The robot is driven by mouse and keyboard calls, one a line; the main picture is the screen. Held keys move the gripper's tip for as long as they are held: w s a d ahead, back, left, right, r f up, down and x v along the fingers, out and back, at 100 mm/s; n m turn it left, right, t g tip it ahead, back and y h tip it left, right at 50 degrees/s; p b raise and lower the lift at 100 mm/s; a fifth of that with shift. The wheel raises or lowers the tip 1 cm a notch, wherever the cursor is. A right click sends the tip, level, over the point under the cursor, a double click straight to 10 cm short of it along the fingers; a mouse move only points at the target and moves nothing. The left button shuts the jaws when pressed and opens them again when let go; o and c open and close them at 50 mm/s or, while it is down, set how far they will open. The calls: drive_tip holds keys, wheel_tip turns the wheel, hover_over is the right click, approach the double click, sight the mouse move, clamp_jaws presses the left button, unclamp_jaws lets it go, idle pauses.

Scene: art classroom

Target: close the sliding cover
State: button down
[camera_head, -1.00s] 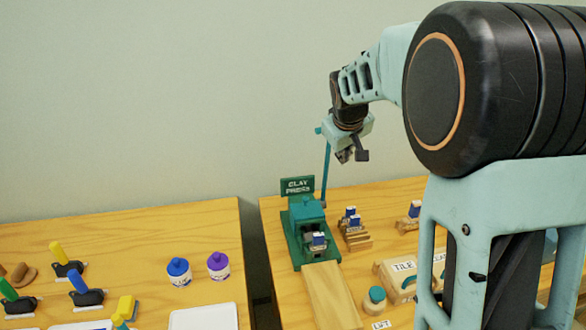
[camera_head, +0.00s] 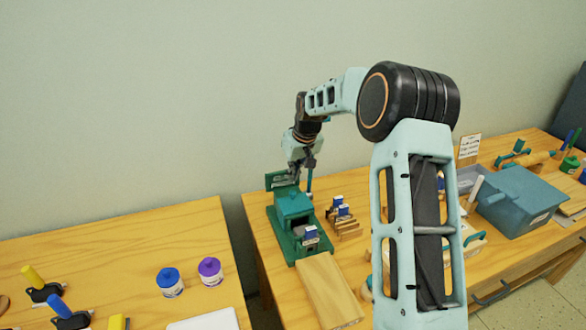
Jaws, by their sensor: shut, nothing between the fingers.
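I cannot make out for certain which thing is the sliding cover. A light wooden box (camera_head: 474,240) with a teal handle stands on the right table, partly hidden behind my arm. A blue-grey lidded box (camera_head: 518,202) stands further right. My gripper (camera_head: 302,180) is shut and empty. In the picture it overlaps the back of the green clay press (camera_head: 294,205) and its sign, near the press's upright teal lever (camera_head: 309,182). I cannot tell whether it touches the lever or the press.
A wooden board (camera_head: 328,290) lies in front of the press. Stepped wooden blocks with blue-topped pieces (camera_head: 343,222) stand to its right. A grey tray (camera_head: 466,182) is beside the blue-grey box. Paint jars (camera_head: 170,282) stand on the left table, across a gap.

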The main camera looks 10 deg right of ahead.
sight(295, 208)
drive_tip(key=shift+x, duration=2.7)
